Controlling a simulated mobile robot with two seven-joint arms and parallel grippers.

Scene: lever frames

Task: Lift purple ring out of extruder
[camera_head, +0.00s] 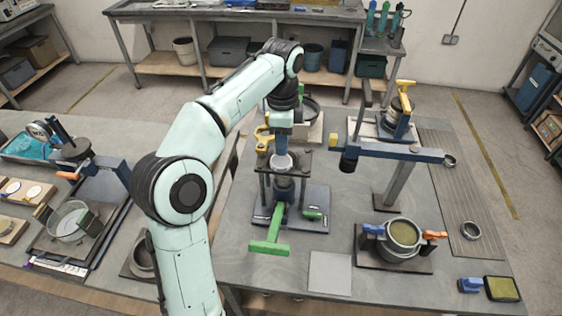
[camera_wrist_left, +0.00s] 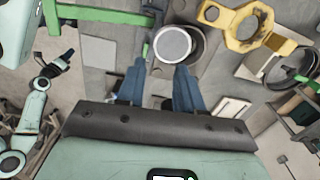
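The extruder (camera_head: 283,188) stands near the middle of the table, with a pale round top and green handles (camera_head: 270,247). In the left wrist view its light round top (camera_wrist_left: 173,43) lies just past my fingertips. I cannot make out a purple ring in either view. My left gripper (camera_head: 281,143) points down right above the extruder. In the left wrist view its two blue fingers (camera_wrist_left: 159,68) are apart with nothing between them. A mint arm at the left of that view looks like my right one; its gripper (camera_wrist_left: 58,62) is small, its state unclear.
A yellow clamp (camera_head: 262,138) stands beside the extruder. A blue lever (camera_head: 400,153) on a stand reaches toward it from the right. A pot (camera_head: 402,240) with orange and blue handles is at front right. A bare grey plate (camera_head: 330,273) lies at the front.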

